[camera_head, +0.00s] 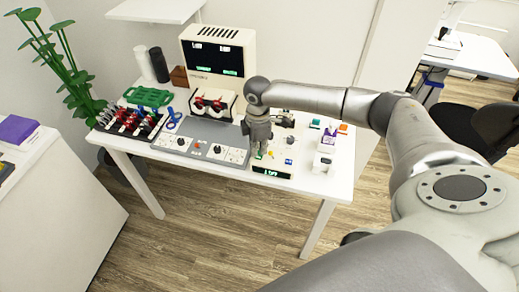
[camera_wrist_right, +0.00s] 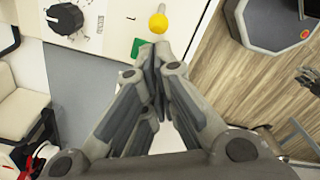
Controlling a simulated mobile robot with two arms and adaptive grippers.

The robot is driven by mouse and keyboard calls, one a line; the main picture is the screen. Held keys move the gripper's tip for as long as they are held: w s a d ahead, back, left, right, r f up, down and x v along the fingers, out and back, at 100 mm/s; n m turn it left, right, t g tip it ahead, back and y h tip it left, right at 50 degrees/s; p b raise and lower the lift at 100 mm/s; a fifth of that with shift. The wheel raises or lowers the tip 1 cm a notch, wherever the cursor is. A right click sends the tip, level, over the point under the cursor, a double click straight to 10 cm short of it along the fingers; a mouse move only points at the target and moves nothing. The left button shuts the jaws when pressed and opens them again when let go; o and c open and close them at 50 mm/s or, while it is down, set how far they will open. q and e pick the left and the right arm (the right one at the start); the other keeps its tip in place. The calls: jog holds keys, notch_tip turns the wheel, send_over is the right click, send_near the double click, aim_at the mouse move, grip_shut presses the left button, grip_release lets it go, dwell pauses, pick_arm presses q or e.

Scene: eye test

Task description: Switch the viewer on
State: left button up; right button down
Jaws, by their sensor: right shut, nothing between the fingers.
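My right gripper (camera_head: 261,148) points down over the right part of the control panel on the table. In the right wrist view its fingertips (camera_wrist_right: 155,58) are together with nothing between them. A green patch (camera_wrist_right: 138,46) on the white panel is just beside the tips, and a yellow knob (camera_wrist_right: 158,22) is slightly beyond; I cannot tell whether the tips touch the panel. A black dial (camera_wrist_right: 65,18) is to the left. No label identifies the viewer; a beige cabinet (camera_head: 235,39) with black windows and green digits stands behind. A small grey gripper (camera_wrist_right: 308,80), apparently my left, shows at the edge.
A lit green display (camera_head: 271,172) sits at the table's front edge. The grey panel (camera_head: 205,130) with dials and a red-and-black instrument rack (camera_head: 130,120) are left. A white box (camera_head: 325,162) is right. A green plant (camera_head: 65,65) stands beside the table.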

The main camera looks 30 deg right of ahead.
aim_at(258, 157)
jog(key=shift+s+f+b, duration=0.1)
jog(key=shift+f+b, duration=0.35)
jog(key=shift+f, duration=0.8)
dwell(0.8)
jog(key=shift+r+p, duration=0.85)
jog(key=shift+p, duration=0.2)
notch_tip(258, 157, up, 5)
jog(key=p, duration=0.5)
jog(key=shift+r+p, duration=0.2)
jog(key=shift+p, duration=0.2)
